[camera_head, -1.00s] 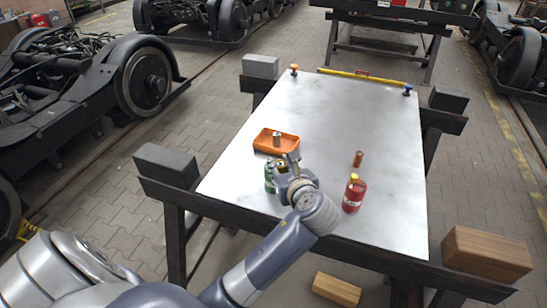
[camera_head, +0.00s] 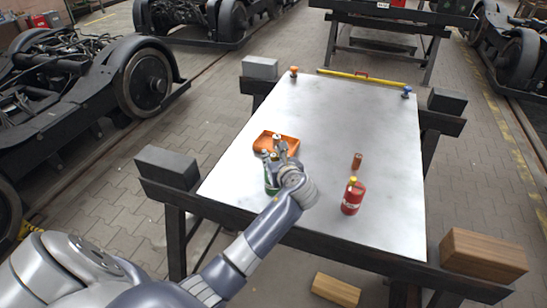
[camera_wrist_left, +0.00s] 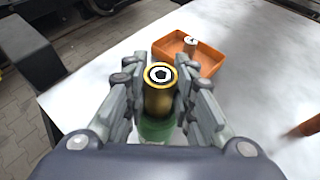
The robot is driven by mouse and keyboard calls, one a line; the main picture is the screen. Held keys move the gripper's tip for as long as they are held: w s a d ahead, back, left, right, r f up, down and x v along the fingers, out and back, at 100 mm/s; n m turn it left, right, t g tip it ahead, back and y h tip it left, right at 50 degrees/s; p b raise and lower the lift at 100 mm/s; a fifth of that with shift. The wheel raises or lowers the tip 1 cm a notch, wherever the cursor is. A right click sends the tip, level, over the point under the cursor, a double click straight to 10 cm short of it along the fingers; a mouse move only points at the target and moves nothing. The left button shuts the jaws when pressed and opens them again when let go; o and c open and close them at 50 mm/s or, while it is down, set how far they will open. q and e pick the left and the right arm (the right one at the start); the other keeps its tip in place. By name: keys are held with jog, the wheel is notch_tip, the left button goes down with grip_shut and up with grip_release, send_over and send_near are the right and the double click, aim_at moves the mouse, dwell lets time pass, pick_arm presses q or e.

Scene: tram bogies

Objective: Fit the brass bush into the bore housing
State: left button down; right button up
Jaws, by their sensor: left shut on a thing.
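My left gripper (camera_head: 274,157) is over the front left of the steel table. In the left wrist view the gripper (camera_wrist_left: 160,82) is shut on a brass-coloured cylinder (camera_wrist_left: 160,98), the likely brass bush, with a pale ring and dark hexagonal centre on its end face. A green object (camera_head: 271,187) stands under the gripper and shows behind the cylinder in the wrist view (camera_wrist_left: 156,129); I cannot tell whether they touch. I cannot make out which thing is the bore housing. My right gripper is not in view.
An orange tray (camera_head: 290,154) lies beyond the gripper with a small upright cylinder (camera_wrist_left: 190,41) in it. A copper-brown cylinder (camera_head: 357,161) and a red bottle (camera_head: 352,198) with a yellow cap stand to the right. The middle and back of the table (camera_head: 340,110) are mostly clear.

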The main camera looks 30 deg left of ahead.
pick_arm(q)
jog(key=shift+f, duration=0.3)
jog(key=shift+f, duration=0.3)
jog(key=c, duration=1.3)
grip_release()
jog(key=shift+c, duration=0.2)
jog(key=shift+r, duration=0.2)
jog(key=v, duration=1.2)
jog(key=shift+r, duration=0.4)
